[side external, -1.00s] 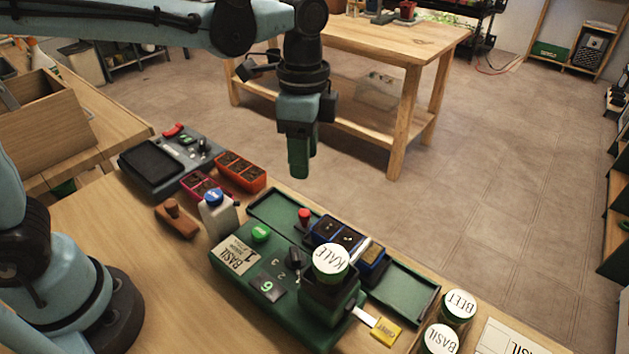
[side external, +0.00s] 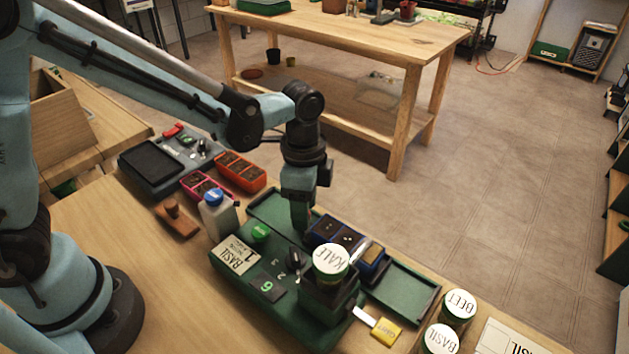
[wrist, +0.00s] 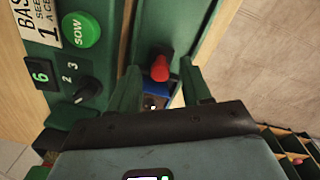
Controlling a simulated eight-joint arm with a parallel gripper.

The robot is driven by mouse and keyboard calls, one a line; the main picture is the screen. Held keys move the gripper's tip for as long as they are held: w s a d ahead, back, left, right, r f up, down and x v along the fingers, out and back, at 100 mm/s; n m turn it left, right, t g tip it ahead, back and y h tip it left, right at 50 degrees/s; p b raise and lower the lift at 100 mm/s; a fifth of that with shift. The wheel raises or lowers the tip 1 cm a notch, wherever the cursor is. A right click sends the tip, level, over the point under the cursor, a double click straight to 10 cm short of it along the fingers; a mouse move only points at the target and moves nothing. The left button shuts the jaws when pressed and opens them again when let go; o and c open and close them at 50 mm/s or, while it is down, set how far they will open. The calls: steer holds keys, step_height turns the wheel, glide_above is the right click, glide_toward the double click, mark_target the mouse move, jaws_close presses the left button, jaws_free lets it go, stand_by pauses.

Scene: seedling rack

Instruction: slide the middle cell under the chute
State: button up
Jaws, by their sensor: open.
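My gripper (side external: 300,220) is open and points down over the green seeder's track. In the wrist view its fingers (wrist: 158,72) stand on either side of a red knob (wrist: 160,68); I cannot tell whether they touch it. The gripper hides this knob in the side view. The blue cell tray (side external: 322,228) sits in the green track (side external: 405,297), with dark cells showing. A pale, curved chute-like piece (side external: 366,246) crosses over the tray beside the KALE jar (side external: 331,260). Which cell is under it is unclear. Only a bit of blue tray (wrist: 155,88) shows in the wrist view.
The seeder (side external: 285,310) has a green SOW button (side external: 260,232), a dial (side external: 294,257) and a display reading 6 (side external: 267,287). A blue-capped bottle (side external: 217,215) stands to its left. BEET (side external: 459,303) and BASIL (side external: 440,340) jars stand at right. The track's right end is bare.

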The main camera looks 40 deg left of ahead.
mark_target(322, 223)
jaws_close()
stand_by(0.3)
steer(key=shift+d, duration=2)
jaws_free()
